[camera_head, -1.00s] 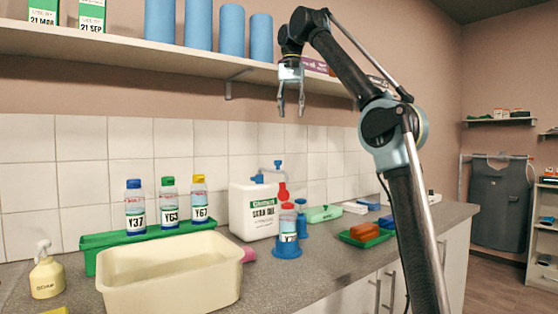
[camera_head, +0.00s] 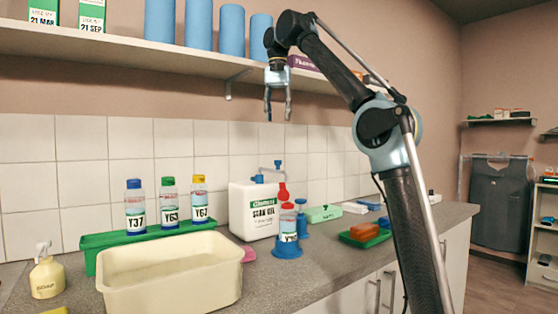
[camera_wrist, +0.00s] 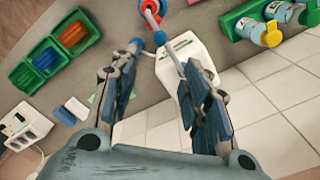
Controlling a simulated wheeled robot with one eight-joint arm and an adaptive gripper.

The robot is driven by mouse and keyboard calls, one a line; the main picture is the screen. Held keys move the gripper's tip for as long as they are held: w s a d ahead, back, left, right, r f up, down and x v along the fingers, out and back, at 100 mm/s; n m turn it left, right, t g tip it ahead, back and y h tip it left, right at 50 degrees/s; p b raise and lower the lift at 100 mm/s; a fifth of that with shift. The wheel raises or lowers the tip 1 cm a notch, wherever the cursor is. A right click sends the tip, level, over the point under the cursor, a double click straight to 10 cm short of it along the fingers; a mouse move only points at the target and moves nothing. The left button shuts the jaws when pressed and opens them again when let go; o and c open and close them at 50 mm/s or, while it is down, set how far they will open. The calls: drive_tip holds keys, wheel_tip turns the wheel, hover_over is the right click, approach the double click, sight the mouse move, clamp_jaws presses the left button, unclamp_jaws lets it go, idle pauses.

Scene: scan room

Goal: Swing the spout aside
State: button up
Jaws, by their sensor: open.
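A white scan gel jug (camera_head: 252,210) stands on the counter against the tiles; its spout (camera_head: 267,168) reaches right from the blue cap to a blue knob. A red drop-shaped part (camera_head: 284,192) hangs just below the spout's end. A red-capped bottle (camera_head: 288,229) stands in a blue holder in front. My gripper (camera_head: 278,108) is open and empty, pointing down above the spout and apart from it.
A cream basin (camera_head: 170,282) and green tray with labelled bottles stand left. A green tray with an orange block (camera_head: 364,232) stands right, beside a light-green box (camera_head: 324,213). A shelf (camera_head: 150,48) with blue rolls runs above, close behind my arm.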

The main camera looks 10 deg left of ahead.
hover_over(272, 171)
drive_tip(key=s+d, duration=0.1)
drive_tip(key=d, duration=0.2)
drive_tip(key=f, duration=1.5)
drive_tip(key=shift+s+a, duration=0.1)
drive_tip(key=shift+a, duration=0.15)
drive_tip(key=shift+r, duration=0.1)
clamp_jaws()
